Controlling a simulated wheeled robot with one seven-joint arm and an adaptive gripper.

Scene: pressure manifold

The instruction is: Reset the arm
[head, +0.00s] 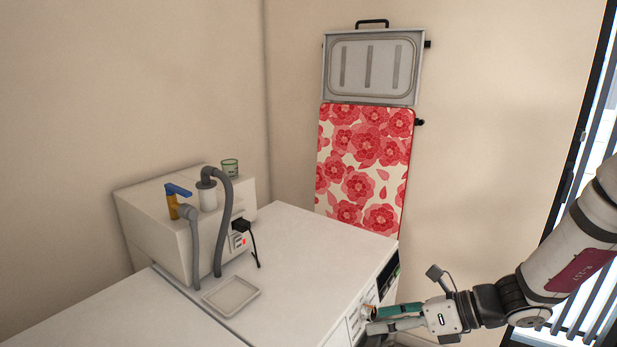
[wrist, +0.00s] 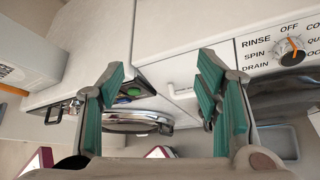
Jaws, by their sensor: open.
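My gripper (head: 368,320) is at the lower right of the head view, beside the front face of the white counter (head: 318,235). In the wrist view, my gripper (wrist: 162,82) has its two teal-padded fingers spread wide, with nothing held between them. Past the fingers are white appliance fronts, a round metal-rimmed door (wrist: 137,122) and a dark panel with a green button (wrist: 130,91). A dial (wrist: 290,47) marked RINSE, SPIN, DRAIN and OFF is at the upper right. Whether the fingers touch the front face cannot be told.
A shallow tray (head: 231,296) lies on the counter. A floral ironing board (head: 362,165) hangs on the wall. The counter's right part is clear.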

